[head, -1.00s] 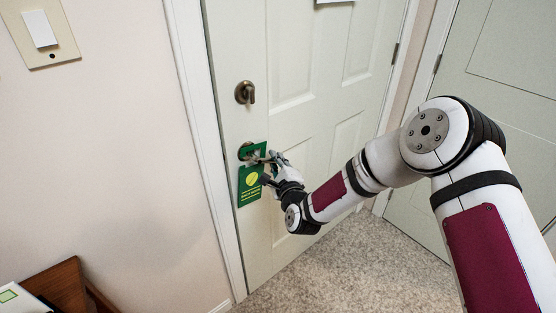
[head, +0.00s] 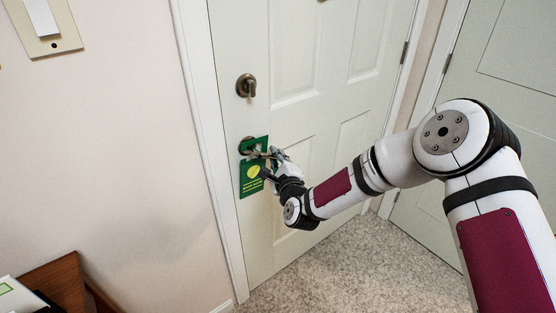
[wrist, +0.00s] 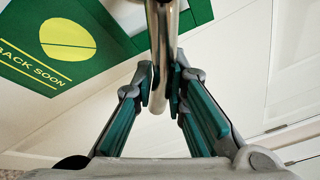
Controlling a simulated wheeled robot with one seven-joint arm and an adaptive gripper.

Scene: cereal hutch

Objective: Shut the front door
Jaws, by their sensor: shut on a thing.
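The front door (head: 290,125) is a pale panelled door in the middle of the head view. Its left edge lies along the white frame, with no clear gap that I can see. A bronze deadbolt (head: 246,86) sits above the door handle. My gripper (head: 271,160) is at the handle, low on the door's left side. In the wrist view, my gripper (wrist: 161,88) is shut on the end of the metal lever handle (wrist: 163,45), one finger on each side. A green door hanger (head: 252,177) hangs from the handle and partly hides its base.
A light switch (head: 42,18) is on the wall at upper left. A brown wooden piece of furniture (head: 56,283) stands at lower left. Another pale door (head: 500,100) is at the right. Speckled carpet (head: 320,270) lies clear below the front door.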

